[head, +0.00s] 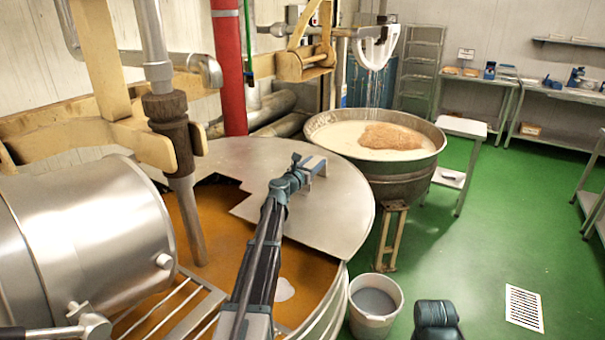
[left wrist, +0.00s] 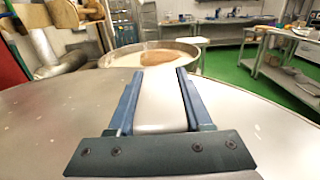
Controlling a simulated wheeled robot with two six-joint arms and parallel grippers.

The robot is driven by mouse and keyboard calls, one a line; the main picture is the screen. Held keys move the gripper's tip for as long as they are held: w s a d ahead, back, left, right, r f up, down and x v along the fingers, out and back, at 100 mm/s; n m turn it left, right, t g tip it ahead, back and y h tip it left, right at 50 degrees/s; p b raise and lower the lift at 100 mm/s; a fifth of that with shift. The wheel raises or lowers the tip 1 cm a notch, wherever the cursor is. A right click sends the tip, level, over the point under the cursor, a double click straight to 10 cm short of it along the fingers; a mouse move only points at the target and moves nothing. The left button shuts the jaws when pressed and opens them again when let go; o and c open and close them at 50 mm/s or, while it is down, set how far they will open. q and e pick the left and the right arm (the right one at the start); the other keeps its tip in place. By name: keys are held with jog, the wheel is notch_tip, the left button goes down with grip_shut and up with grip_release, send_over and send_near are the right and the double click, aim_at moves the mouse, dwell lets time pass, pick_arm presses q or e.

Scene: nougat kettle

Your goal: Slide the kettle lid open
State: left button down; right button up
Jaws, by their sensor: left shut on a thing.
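The kettle lid (head: 335,205) is a flat grey metal plate covering the far right part of the near kettle. The rest of this kettle is open and shows an orange-brown mass (head: 185,225). My left gripper (head: 312,163) reaches over the lid and is shut on the lid's handle (head: 317,170), a raised metal piece on top. In the left wrist view the handle (left wrist: 160,105) lies between the two fingers, with the lid (left wrist: 60,120) spreading on both sides. Part of the handle is hidden by the gripper.
A second kettle (head: 400,185) with a pale mass and a brown heap stands behind. A white bucket (head: 372,325) stands on the green floor right of the near kettle.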

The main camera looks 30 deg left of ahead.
pick_arm(q)
jog(key=w, duration=0.6)
jog(key=shift+w+d, duration=0.1)
jog(key=shift+d, duration=0.15)
jog(key=shift+c, duration=1.6)
grip_release()
jog(key=s, duration=0.9)
jog(key=s+a, duration=0.1)
jog(key=s, duration=0.4)
